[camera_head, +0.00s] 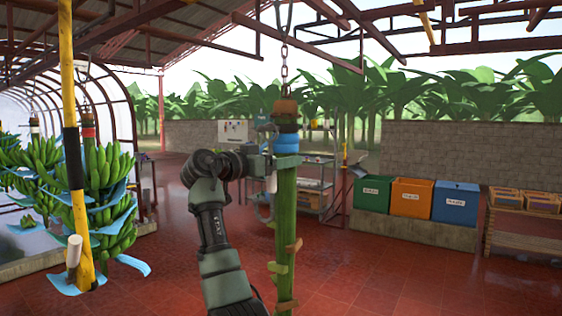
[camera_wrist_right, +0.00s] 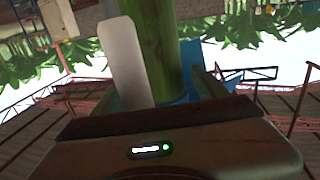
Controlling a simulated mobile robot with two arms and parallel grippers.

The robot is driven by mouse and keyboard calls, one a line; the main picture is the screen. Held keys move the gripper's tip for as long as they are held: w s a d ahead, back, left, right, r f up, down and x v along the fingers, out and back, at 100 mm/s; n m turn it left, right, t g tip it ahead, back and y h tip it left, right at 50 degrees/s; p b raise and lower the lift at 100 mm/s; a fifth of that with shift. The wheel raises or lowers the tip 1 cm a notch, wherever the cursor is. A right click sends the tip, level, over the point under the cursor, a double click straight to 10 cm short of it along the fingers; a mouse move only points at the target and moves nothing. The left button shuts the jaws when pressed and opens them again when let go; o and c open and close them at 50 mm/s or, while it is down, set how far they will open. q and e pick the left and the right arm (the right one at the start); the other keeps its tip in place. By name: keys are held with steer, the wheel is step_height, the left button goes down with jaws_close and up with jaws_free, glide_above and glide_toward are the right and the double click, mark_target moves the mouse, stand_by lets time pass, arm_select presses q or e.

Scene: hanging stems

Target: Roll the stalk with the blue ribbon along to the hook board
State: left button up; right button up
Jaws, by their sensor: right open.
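The stalk with the blue ribbon (camera_head: 286,215) hangs upright from a chain near the middle of the head view. It is a bare green stem with a few cut stubs, and its blue ribbon (camera_head: 286,143) is near the top. My right gripper (camera_head: 270,178) is at the stalk's upper part, just below the ribbon. In the right wrist view the stalk (camera_wrist_right: 160,50) runs beside one pale finger, with blue behind it. The jaws are open; contact is unclear. A pale board (camera_head: 233,131) is on the back wall, too small to show hooks. My left gripper is out of view.
Banana bunches (camera_head: 108,175) with blue sheets hang at the left, behind a yellow pole (camera_head: 80,225). A metal trolley (camera_head: 312,187) stands behind the stalk. Green, orange and blue bins (camera_head: 411,197) stand along the right wall. The red floor in front of them is clear.

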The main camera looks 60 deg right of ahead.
steer(key=w+a+b, duration=0.1)
steer(key=a+b, duration=0.1)
steer(key=a, duration=0.5)
steer(key=shift+w, duration=0.25)
steer(key=shift+a+f, duration=0.1)
